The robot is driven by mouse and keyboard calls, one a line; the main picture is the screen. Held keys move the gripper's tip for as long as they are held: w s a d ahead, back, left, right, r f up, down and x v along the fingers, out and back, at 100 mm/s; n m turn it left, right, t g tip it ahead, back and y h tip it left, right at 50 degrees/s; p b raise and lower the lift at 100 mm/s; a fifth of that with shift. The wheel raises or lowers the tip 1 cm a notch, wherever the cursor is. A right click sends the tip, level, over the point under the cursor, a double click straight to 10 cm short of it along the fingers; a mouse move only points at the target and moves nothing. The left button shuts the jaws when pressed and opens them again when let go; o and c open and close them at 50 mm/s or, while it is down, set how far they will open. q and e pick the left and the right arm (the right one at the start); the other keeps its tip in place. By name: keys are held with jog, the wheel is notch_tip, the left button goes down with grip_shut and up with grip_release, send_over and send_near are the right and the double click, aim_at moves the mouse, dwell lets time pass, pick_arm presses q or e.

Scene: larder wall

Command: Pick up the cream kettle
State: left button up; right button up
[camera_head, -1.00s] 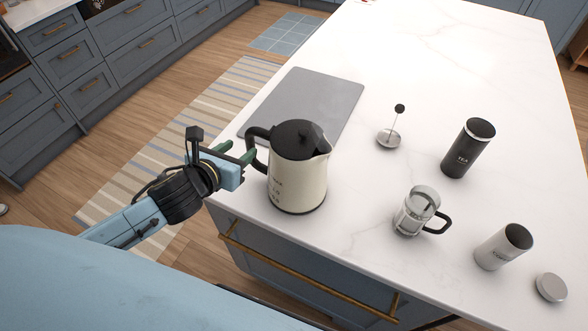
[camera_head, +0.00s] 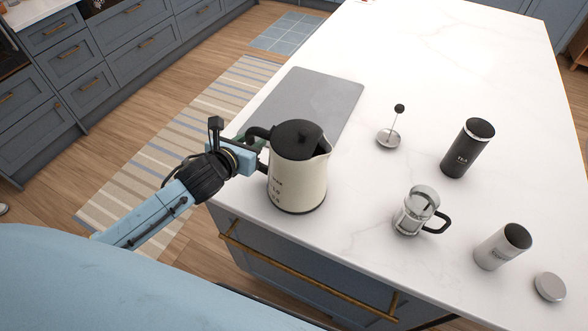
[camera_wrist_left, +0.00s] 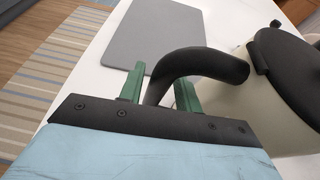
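The cream kettle (camera_head: 297,184) stands upright on the white counter near its front left edge, with a black lid and a black handle on its left side. My left gripper (camera_head: 252,143) is at the handle, partly hidden behind it in the head view. In the left wrist view the gripper (camera_wrist_left: 160,90) is open, its two green fingers apart with the black handle (camera_wrist_left: 195,66) passing between them. A gap shows beside the handle on the left finger's side. The kettle body (camera_wrist_left: 262,107) is to the right. My right gripper is not in view.
A grey board (camera_head: 318,95) lies behind the kettle. To the right are a glass press (camera_head: 413,212), its plunger lid (camera_head: 389,138), a black canister (camera_head: 467,150), a white canister (camera_head: 500,248) and a round lid (camera_head: 550,287). The counter's front edge is close to the kettle.

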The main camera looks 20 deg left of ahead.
pick_arm(q)
grip_shut()
dwell(1.0)
